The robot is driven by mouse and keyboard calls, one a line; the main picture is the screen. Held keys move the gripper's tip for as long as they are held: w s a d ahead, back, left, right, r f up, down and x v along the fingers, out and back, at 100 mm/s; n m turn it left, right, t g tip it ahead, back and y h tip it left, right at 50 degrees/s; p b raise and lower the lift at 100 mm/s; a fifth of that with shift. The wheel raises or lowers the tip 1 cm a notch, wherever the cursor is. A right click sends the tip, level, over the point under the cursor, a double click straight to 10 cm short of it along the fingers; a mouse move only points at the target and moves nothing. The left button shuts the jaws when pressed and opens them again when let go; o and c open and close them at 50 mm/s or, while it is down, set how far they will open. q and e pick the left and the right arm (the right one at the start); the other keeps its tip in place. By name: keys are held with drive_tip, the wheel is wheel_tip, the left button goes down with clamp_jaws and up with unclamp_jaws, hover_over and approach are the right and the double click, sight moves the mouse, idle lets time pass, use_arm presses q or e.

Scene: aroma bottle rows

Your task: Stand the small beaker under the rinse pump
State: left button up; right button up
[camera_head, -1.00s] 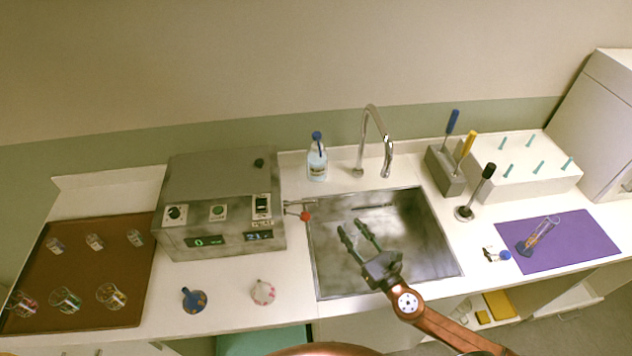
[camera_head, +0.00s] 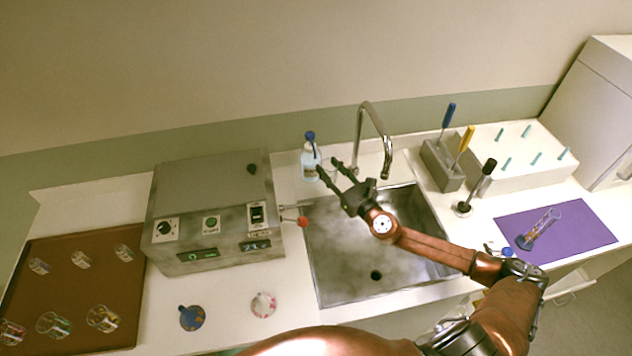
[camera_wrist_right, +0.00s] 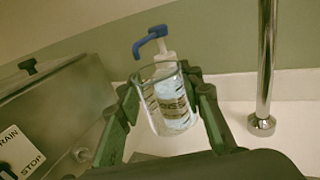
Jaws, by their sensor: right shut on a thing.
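The rinse pump, a clear bottle with a blue pump head (camera_head: 309,160), stands on the counter behind the sink's left end. My right gripper (camera_head: 328,166) is just right of and in front of it. In the right wrist view, my right gripper (camera_wrist_right: 168,88) is shut on the small clear beaker (camera_wrist_right: 145,112), one finger on each side. The beaker appears roughly upright and overlaps the bottle, whose label shows through the glass. The blue nozzle (camera_wrist_right: 150,38) is above and behind the beaker's rim. Whether the beaker touches the counter cannot be told. My left gripper is not in view.
The faucet (camera_head: 370,130) rises to the right of the pump. The grey machine (camera_head: 212,212) with a red-knobbed lever (camera_head: 303,222) stands left of the sink (camera_head: 350,285). A brown tray (camera_head: 75,275) with several beakers is at far left.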

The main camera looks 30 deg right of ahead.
drive_tip(key=w+a+f+b, duration=0.1)
drive_tip(key=f, duration=0.2)
drive_tip(key=w+a+f+b, duration=0.1)
drive_tip(key=f, duration=0.1)
drive_tip(key=w+a+f+b, duration=0.1)
drive_tip(key=w+f, duration=0.1)
drive_tip(key=f, duration=0.1)
drive_tip(key=shift+f, duration=0.55)
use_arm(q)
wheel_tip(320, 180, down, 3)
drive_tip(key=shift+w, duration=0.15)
use_arm(e)
drive_tip(key=shift+f+b, duration=0.45)
drive_tip(key=shift+b, duration=0.05)
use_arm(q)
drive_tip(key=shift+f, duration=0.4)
use_arm(e)
drive_tip(key=o, duration=1.2)
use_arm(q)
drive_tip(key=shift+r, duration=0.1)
use_arm(e)
drive_tip(key=shift+o, duration=0.2)
drive_tip(key=shift+r, duration=0.2)
